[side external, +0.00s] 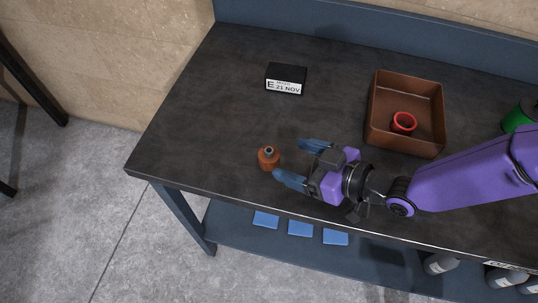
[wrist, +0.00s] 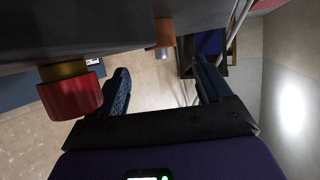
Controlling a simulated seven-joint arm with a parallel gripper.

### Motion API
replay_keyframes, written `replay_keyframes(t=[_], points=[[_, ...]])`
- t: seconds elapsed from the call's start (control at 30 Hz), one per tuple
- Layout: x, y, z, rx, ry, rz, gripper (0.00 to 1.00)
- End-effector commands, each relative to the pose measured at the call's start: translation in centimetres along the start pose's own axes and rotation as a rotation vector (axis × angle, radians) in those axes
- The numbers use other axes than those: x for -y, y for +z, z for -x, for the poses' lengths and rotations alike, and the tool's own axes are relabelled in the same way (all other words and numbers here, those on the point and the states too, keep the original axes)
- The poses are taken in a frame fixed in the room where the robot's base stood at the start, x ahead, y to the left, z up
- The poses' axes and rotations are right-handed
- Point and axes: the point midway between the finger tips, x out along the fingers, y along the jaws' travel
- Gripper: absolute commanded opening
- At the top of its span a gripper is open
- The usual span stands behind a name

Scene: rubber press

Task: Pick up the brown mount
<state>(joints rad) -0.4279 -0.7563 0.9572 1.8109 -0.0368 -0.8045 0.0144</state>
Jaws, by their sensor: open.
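The brown mount (side external: 268,158) stands upright on the dark table near its front edge, with a short grey stud on top. My gripper (side external: 289,159) is open and empty, low over the table. Its two blue fingers point left toward the mount, which is just beyond the fingertips and not touching them as far as I can tell. In the wrist view the picture appears upside down. There the brown mount (wrist: 163,32) shows ahead, between the lines of the two open fingers (wrist: 160,66).
A brown tray (side external: 376,112) holding a red ring-like piece (side external: 403,122) stands behind my gripper. A black labelled box (side external: 286,78) is at the back. A green object (side external: 519,116) is far right. In the wrist view, a red piece (wrist: 70,97) shows at left. The table's left side is clear.

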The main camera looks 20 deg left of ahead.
Motion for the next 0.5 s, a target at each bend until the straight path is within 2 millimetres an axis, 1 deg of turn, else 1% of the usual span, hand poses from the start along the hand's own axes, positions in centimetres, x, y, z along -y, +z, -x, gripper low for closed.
replay_keyframes(t=[0.3,0.5], points=[[0.2,-0.3,-3.6,0.000,0.000,0.000,0.78],[0.2,-0.4,-4.7,0.000,0.000,0.000,0.78]])
